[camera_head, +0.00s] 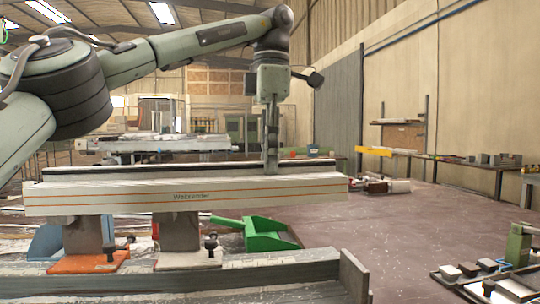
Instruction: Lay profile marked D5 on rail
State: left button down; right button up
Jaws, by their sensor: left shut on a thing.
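A long pale beam with orange lines (120,197), which looks like the rail, runs across the view on two grey posts. A long thin dark bar (150,170), seemingly the profile, lies level along the beam's top; I cannot tell whether it touches. No D5 mark is readable. My left gripper (271,168) points straight down with its fingers shut on the dark bar, right of its middle. The fingertips' lower ends are hard to make out against the beam. My right gripper is not in view.
The posts stand on an orange plate (88,263) and a pale plate (188,259) with dark clamp knobs. A green dustpan-like thing (268,235) and a blue bin (45,243) lie behind. A grey bench channel (300,273) crosses the front. Small parts sit at lower right.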

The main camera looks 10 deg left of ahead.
pick_arm(q)
jog(key=shift+s+f, duration=0.2)
jog(key=shift+f, duration=3.7)
jog(key=shift+f+b, duration=3.2)
jog(key=shift+f, duration=2.3)
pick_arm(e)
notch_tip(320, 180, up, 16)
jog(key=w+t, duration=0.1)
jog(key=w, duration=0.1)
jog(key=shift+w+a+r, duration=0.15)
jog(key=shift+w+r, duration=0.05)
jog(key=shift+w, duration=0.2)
